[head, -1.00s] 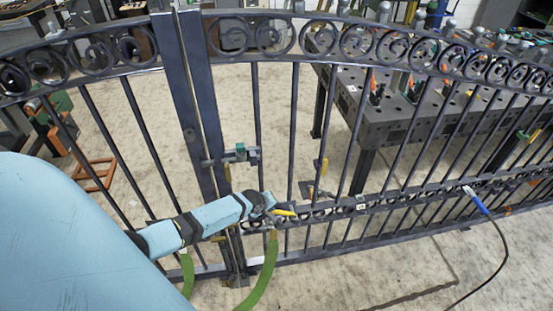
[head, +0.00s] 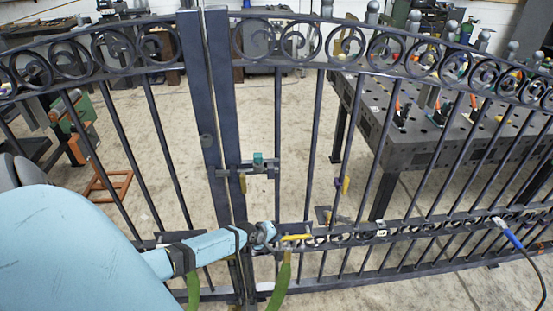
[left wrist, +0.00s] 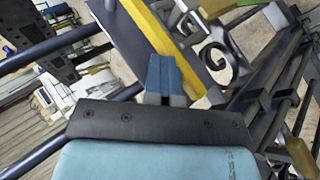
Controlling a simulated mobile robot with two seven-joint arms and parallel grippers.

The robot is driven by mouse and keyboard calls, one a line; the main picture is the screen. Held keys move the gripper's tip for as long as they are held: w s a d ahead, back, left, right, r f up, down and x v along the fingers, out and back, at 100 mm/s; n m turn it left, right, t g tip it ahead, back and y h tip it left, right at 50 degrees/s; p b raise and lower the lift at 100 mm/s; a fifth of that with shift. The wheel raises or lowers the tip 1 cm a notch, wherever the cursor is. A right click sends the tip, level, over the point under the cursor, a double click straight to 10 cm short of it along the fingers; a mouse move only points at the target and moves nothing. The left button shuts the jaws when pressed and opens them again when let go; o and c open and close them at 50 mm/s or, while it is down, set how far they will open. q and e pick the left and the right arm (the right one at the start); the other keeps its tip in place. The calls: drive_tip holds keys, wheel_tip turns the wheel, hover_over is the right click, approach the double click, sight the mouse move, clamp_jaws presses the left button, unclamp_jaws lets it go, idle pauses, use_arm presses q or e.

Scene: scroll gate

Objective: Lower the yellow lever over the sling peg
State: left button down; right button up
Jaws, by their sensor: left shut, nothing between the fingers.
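The yellow lever (head: 297,237) lies about level at the lower rail of the gate, right at the tip of my left gripper (head: 271,238). In the left wrist view a long yellow bar (left wrist: 172,42) runs diagonally just beyond the closed blue-tipped fingers (left wrist: 165,77). The fingers are shut with nothing between them; I cannot tell whether they touch the bar. A green sling (head: 280,283) hangs just below the lever, and another green strap (head: 193,291) hangs left of it. The sling peg cannot be made out. My right gripper is not in view.
The dark iron gate (head: 218,110) with scrolls and bars stands across the view. A teal-topped latch (head: 258,160) sits on its post above my gripper. A steel work table (head: 400,150) stands behind. A blue-handled cable (head: 508,235) hangs at the right.

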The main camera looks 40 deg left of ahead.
use_arm(q)
drive_tip(key=shift+s+f, duration=0.25)
drive_tip(key=shift+f, duration=0.1)
drive_tip(key=shift+r, duration=0.1)
drive_tip(key=r+p, duration=0.4)
drive_tip(key=r, duration=0.1)
drive_tip(key=shift+w+p, duration=0.2)
drive_tip(key=shift+p, duration=0.2)
drive_tip(key=s+a+r, duration=0.2)
drive_tip(key=s+r, duration=0.2)
drive_tip(key=s, duration=0.4)
drive_tip(key=shift+a+r, duration=0.15)
drive_tip(key=shift+r, duration=0.2)
drive_tip(key=shift+s, duration=0.1)
